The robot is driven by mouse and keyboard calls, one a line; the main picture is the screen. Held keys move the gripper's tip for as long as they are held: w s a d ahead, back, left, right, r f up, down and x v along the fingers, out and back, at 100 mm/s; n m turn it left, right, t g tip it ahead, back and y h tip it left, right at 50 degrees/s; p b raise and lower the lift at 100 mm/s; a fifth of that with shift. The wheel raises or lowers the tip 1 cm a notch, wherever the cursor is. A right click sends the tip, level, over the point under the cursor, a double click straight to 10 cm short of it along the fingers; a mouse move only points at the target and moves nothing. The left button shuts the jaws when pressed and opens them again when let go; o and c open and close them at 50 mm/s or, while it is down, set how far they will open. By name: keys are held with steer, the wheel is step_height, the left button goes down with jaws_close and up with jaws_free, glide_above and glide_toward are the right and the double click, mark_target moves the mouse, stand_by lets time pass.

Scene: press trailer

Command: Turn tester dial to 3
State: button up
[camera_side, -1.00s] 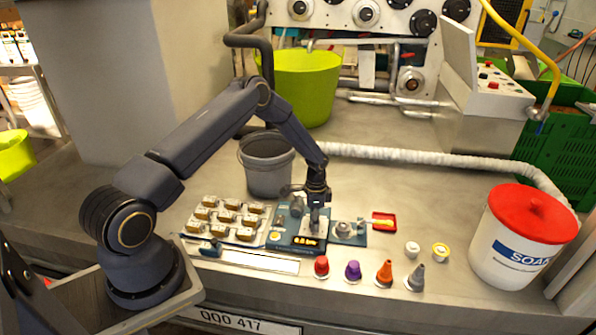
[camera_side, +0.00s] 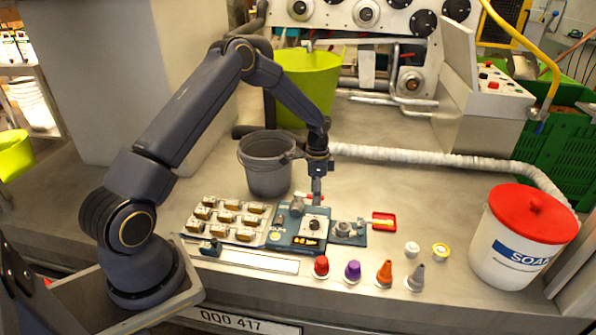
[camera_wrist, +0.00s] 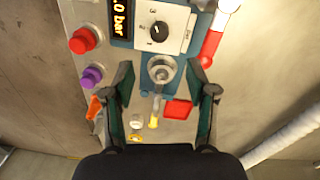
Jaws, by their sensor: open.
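The tester (camera_side: 298,240) is a blue unit on the bench with a white dial plate and a lit orange pressure display. Its black dial (camera_side: 314,225) shows below my gripper; it also shows near the top of the wrist view (camera_wrist: 159,31), with small numbers around it. The setting is too small to read surely. The display (camera_wrist: 120,18) ends in ".0 bar" in the wrist view. My gripper (camera_side: 316,199) is open and empty, above the tester and apart from the dial. In the wrist view its fingers (camera_wrist: 167,82) are spread, with the dial beyond their tips.
A round metal fitting (camera_wrist: 161,70) and a red tray (camera_side: 383,220) lie beside the tester. A tray of several brown-topped parts (camera_side: 229,220) is at its left. Coloured caps (camera_side: 353,271) stand in front. A grey bucket (camera_side: 267,177) stands behind; a soap tub (camera_side: 510,255) is far right.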

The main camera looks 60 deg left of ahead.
steer(key=shift+r, duration=0.55)
steer(key=m, duration=0.1)
glide_toward(315, 222)
steer(key=f, duration=0.9)
steer(key=shift+s+d, duration=0.15)
steer(key=shift+s, duration=0.05)
jaws_close()
stand_by(0.3)
